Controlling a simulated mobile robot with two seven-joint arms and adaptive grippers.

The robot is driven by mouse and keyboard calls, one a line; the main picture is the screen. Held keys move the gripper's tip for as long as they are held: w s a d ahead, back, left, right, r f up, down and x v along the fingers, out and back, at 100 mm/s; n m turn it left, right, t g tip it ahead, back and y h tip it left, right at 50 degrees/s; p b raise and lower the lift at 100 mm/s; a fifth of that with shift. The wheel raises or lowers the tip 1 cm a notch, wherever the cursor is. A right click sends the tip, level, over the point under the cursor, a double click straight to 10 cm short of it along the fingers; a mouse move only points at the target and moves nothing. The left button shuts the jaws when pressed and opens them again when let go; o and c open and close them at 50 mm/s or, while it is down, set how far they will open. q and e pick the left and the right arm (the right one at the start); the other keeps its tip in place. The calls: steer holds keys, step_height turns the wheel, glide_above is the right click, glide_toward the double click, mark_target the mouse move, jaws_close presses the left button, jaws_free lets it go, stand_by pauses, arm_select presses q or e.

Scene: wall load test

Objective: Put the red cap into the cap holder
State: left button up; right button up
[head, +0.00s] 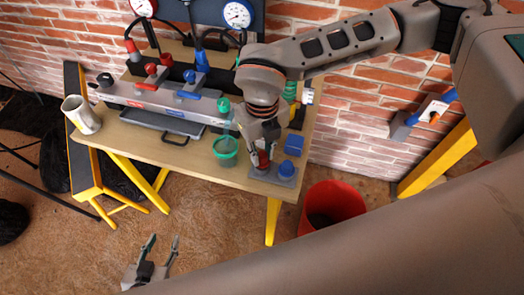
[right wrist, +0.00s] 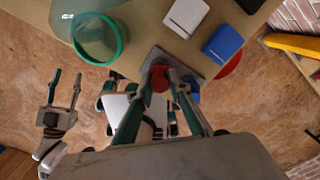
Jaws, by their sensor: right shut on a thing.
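My right gripper (head: 262,158) points down over the grey cap holder (head: 265,177) at the table's front right corner. It is shut on the red cap (head: 264,161), which shows between the fingertips in the right wrist view (right wrist: 159,79). The red cap is at the holder's left part; I cannot tell whether it is seated or just above. A blue cap (head: 287,168) sits in the holder on the right. The holder's plate also shows in the right wrist view (right wrist: 152,57). My left gripper (head: 158,252) is open and empty, low in front of the table.
A green-rimmed cup (head: 225,152) stands left of the holder, and a blue block (head: 294,144) behind it. A grey manifold with red and blue valves (head: 165,98), a tray (head: 160,122) and a mug (head: 81,114) are further left. A red bucket (head: 332,205) stands on the floor at right.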

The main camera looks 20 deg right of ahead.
steer(key=shift+f, duration=0.35)
steer(key=shift+f+b, duration=0.3)
steer(key=shift+b, duration=0.15)
steer(key=shift+f, duration=0.1)
stand_by(0.4)
steer(key=o, duration=1.4)
